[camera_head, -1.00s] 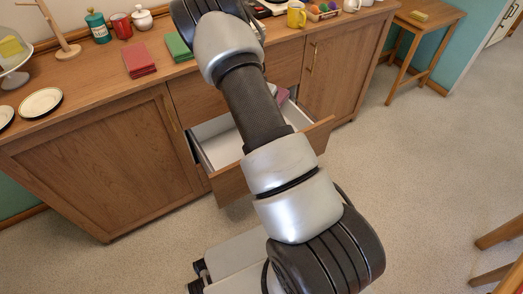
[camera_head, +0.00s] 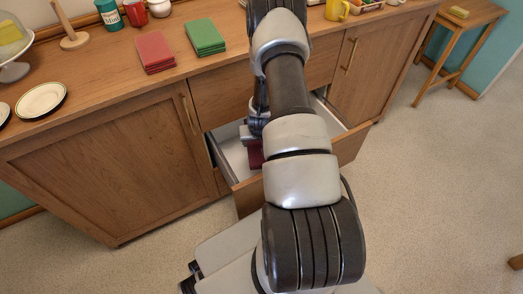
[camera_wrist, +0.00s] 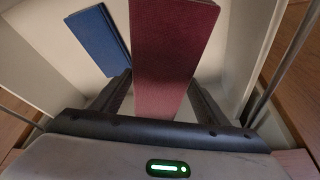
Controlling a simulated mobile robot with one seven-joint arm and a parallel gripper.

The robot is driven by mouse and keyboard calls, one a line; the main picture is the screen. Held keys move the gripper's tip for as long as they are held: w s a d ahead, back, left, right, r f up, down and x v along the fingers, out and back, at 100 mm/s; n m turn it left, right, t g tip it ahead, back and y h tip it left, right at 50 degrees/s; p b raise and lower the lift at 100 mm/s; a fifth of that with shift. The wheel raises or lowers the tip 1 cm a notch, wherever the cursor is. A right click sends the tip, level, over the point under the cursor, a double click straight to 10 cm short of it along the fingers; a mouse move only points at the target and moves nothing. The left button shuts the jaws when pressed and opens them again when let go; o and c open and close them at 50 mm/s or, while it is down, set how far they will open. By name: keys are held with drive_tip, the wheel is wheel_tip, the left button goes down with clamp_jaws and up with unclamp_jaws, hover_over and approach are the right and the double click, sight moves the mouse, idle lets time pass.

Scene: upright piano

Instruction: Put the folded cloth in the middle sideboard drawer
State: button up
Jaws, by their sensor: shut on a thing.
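A dark red slab that looks like the folded cloth (camera_wrist: 172,50) is between the fingers of my gripper (camera_wrist: 162,90), which is shut on it. It also shows in the head view (camera_head: 255,154), partly behind my arm. The open sideboard drawer (camera_head: 232,156) has a white inside, and the dark red thing is in or just above it. I cannot tell whether it touches the drawer floor. A flat blue thing (camera_wrist: 95,40) lies in the drawer to the left in the wrist view. My arm hides the drawer's middle in the head view.
Red (camera_head: 155,52) and green (camera_head: 204,37) flat stacks lie on the sideboard top (camera_head: 105,80). A plate (camera_head: 41,100), a red mug (camera_head: 137,12) and a yellow mug (camera_head: 337,9) stand there too. A small table (camera_head: 465,22) is at the right.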

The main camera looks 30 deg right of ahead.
wheel_tip(320, 180, down, 11)
drive_tip(key=shift+d+r+b, duration=0.1)
drive_tip(key=shift+b, duration=1.15)
drive_tip(key=w, duration=0.1)
drive_tip(key=w+d+b, duration=0.1)
drive_tip(key=w, duration=0.1)
drive_tip(key=shift+w+d+f+b, duration=0.3)
drive_tip(key=shift+w+d+b, duration=0.05)
drive_tip(key=shift+w, duration=0.05)
drive_tip(key=shift+f, duration=0.3)
drive_tip(key=shift+s, duration=0.1)
drive_tip(key=o, duration=1.2)
drive_tip(key=shift+f, duration=0.15)
